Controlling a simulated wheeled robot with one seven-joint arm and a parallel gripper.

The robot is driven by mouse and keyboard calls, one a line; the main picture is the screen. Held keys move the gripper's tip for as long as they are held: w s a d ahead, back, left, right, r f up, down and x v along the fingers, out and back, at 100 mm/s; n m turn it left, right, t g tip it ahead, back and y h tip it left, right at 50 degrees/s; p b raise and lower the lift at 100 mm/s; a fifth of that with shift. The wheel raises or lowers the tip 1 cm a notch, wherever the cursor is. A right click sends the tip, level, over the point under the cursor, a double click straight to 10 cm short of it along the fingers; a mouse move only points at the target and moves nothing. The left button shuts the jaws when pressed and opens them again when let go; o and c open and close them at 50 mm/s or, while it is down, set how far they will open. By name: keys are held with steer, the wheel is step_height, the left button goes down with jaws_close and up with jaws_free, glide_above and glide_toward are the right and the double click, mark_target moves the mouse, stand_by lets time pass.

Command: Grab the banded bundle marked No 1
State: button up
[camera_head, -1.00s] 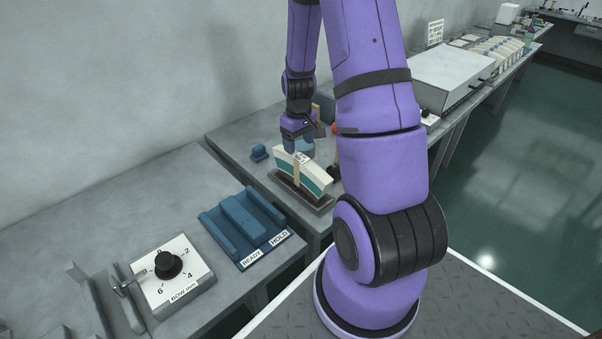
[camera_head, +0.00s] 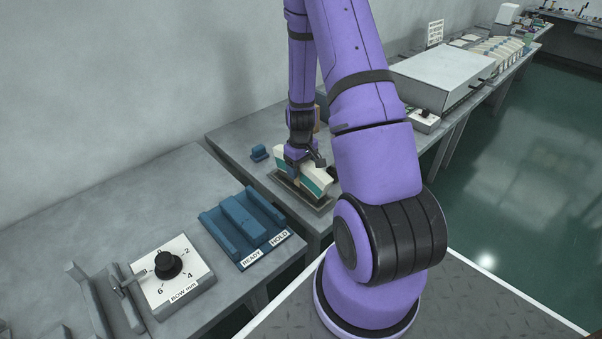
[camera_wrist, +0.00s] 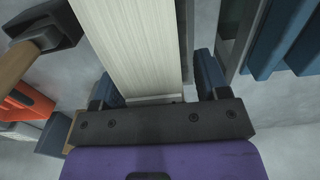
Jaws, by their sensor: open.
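The banded bundle (camera_head: 320,183), a curved white stack with a teal lower side, sits on a dark tray (camera_head: 322,207) on the far bench. My gripper (camera_head: 298,158) is down over the bundle's middle and hides its band and label, so the number cannot be read. In the wrist view the white bundle (camera_wrist: 128,45) runs between the two blue fingers of my gripper (camera_wrist: 155,85). The fingers stand apart, one on each side, with a gap visible at least on the right.
A blue cradle (camera_head: 240,225) marked READY and HOLD and a BOW mm dial box (camera_head: 178,285) stand on the near bench. A small blue block (camera_head: 259,152) lies left of the bundle. A hammer-like tool (camera_wrist: 42,35) is close left in the wrist view.

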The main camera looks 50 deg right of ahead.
steer(key=shift+c, duration=0.5)
jaws_close()
steer(key=shift+r, duration=0.1)
